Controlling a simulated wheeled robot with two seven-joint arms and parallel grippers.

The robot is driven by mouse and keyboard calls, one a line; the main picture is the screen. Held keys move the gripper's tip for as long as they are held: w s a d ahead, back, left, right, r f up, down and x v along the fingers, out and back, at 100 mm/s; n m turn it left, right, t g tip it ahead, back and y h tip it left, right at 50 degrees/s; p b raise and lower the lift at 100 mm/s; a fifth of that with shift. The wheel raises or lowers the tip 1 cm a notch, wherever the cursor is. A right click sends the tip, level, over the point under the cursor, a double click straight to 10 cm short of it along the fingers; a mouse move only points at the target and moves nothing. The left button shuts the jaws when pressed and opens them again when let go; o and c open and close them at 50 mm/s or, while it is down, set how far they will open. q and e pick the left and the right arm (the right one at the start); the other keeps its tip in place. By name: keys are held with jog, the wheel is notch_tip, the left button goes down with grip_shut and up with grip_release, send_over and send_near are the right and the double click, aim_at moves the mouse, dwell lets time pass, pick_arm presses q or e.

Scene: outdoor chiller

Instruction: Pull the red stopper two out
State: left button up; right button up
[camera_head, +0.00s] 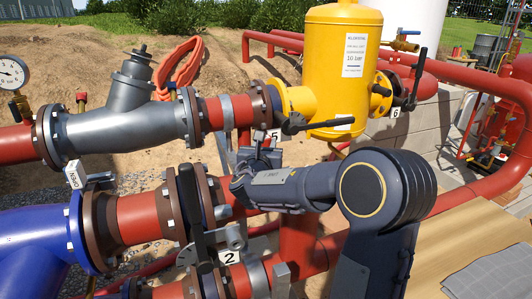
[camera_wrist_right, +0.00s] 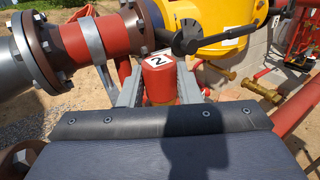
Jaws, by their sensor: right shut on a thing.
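The red stopper two (camera_wrist_right: 160,82) is a red block with a white top marked "2", seen in the right wrist view. My right gripper (camera_wrist_right: 158,90) has its grey fingers on both sides of it and is shut on it. In the head view my right gripper (camera_head: 258,155) is at the middle of the pipework, in front of the yellow vessel. The stopper cannot be made out there, as the gripper and pipes cover that spot. My left gripper is not in view.
A yellow vessel (camera_head: 343,75) with black lever handles stands behind my right gripper. A grey strainer (camera_head: 125,125) and blue pipe fitting (camera_head: 35,245) are at left. A black valve lever (camera_head: 193,215) tagged "2" stands close in front. Red pipes run around.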

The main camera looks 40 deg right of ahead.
grip_shut()
jog(key=shift+r+p, duration=0.3)
jog(key=shift+r, duration=0.35)
jog(key=shift+r+p, duration=3.05)
jog(key=shift+r, duration=1.1)
jog(key=shift+o, duration=0.8)
grip_release()
grip_shut()
